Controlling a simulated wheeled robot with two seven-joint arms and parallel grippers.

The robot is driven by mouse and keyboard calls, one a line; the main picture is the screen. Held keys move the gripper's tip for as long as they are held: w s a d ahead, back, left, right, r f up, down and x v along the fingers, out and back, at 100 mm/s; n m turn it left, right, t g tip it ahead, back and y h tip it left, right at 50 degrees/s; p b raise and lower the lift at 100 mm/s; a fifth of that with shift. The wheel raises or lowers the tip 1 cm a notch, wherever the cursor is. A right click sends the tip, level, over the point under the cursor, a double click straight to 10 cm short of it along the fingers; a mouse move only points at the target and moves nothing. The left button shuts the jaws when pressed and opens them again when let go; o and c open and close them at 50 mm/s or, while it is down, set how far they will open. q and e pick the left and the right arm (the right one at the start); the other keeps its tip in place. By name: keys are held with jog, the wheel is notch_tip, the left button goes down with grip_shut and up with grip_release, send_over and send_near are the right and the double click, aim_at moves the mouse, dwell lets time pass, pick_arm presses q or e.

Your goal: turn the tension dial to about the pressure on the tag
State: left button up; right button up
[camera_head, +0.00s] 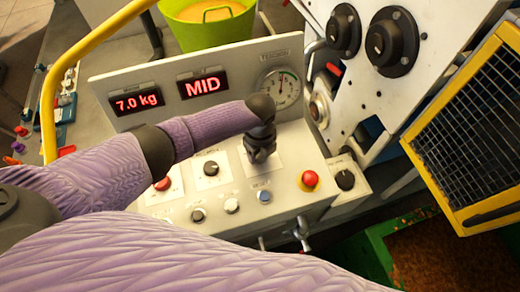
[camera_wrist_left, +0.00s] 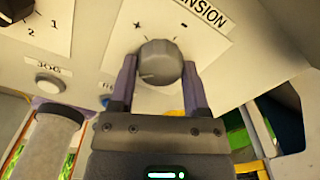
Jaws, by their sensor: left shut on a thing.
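The tension dial (camera_wrist_left: 160,62) is a grey round knob on a white plate marked "TENSION", with plus and minus signs, in the left wrist view. My left gripper (camera_wrist_left: 158,76) has a finger on each side of the dial and is shut on it. In the head view my left gripper (camera_head: 261,148) points down onto the panel and hides the dial. A round gauge (camera_head: 281,88) with a white face is on the upright panel; its reading is too small to tell. Red displays read "7.0 kg" (camera_head: 136,101) and "MID" (camera_head: 203,85). I see no separate tag. My right gripper is out of view.
A red button (camera_head: 310,179), a black knob (camera_head: 211,168) and several small buttons surround the dial's plate. Black round fittings (camera_head: 391,41) and a yellow-framed mesh guard (camera_head: 465,120) stand at the right. A green bucket (camera_head: 208,25) is behind the panel.

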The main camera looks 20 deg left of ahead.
pick_arm(q)
jog(key=shift+a, duration=0.1)
dwell(0.3)
jog(key=o, duration=1.3)
notch_tip(320, 180, up, 10)
jog(key=shift+p, duration=0.85)
